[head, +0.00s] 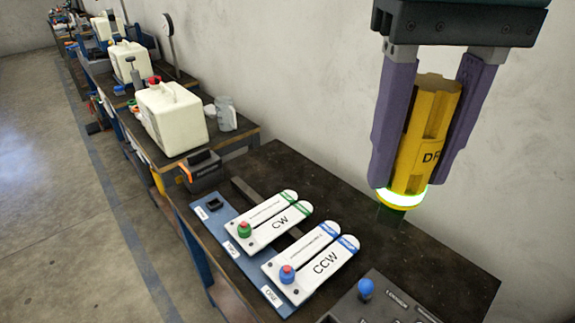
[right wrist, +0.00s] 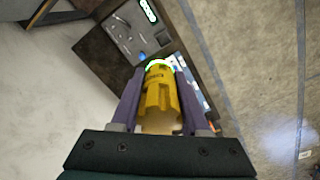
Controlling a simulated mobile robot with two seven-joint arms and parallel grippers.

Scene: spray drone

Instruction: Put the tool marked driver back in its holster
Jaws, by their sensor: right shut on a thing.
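My right gripper (head: 413,165) has two purple fingers and is shut on the yellow driver (head: 432,112). The driver is nearly upright, with part of a label, "DR", showing and a glowing green-white ring near its lower end. It is held in the air over the right part of the dark bench. In the right wrist view the driver (right wrist: 160,95) lies between both fingers. My left gripper is not in view.
The dark bench (head: 400,245) carries a blue tray (head: 225,241) with white CW and CCW plates. A dark panel with a blue knob (head: 366,289) is at the front. A white jug (head: 175,118) stands on the bench behind. The bench's back right is clear.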

